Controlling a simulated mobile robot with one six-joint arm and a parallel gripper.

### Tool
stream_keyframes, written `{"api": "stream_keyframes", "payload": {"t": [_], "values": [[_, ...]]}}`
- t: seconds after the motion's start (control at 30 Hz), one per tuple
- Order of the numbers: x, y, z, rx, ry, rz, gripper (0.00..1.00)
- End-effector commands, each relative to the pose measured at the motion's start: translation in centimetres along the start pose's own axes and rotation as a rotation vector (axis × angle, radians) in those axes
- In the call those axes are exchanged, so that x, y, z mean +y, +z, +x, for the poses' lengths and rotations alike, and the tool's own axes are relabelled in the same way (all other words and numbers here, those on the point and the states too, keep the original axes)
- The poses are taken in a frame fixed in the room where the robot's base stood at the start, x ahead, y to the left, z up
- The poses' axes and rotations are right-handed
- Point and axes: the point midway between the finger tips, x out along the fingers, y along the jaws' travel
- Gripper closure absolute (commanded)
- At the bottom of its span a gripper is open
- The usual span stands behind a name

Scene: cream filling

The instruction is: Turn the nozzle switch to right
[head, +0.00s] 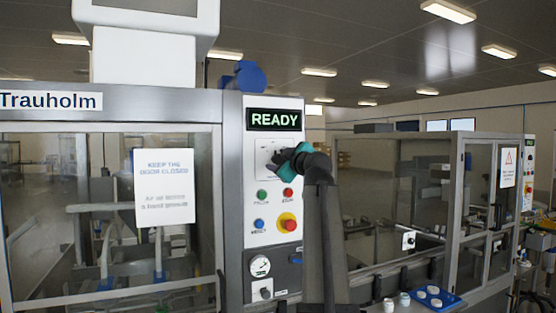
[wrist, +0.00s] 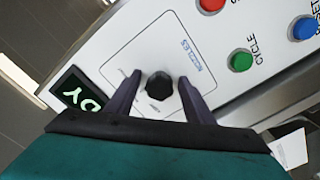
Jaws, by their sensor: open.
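The nozzle switch (wrist: 159,87) is a black knob on a white square plate marked NOZZLES, in the middle of the wrist view. My gripper (wrist: 156,82) is open, with one dark finger on each side of the knob. I cannot tell whether either finger touches it. In the head view my gripper (head: 275,160) is at the switch plate (head: 264,147), just under the READY display (head: 274,119), and hides the knob. The small labels around the knob are too blurred to read.
Below the plate are a green button (head: 262,195), a red button (head: 288,193), a blue button (head: 259,224) and a red emergency stop (head: 288,222) on yellow. A glass door with a paper sign (head: 164,188) is on the left. A blue tray (head: 448,301) is at lower right.

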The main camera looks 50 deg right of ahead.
Motion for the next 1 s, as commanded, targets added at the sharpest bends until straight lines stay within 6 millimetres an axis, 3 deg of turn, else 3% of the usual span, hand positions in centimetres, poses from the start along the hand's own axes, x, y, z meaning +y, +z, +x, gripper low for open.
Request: {"api": "stream_keyframes", "payload": {"t": [0.23, 0.5, 1.0], "values": [[-0.02, 0.05, 0.02, 0.0, 0.0, 0.0, 0.52], [-0.01, 0.08, 0.0, -0.001, 0.0, 0.0, 0.93], [-0.25, 0.13, 0.08, 0.0, -0.003, 0.085, 0.93]]}}
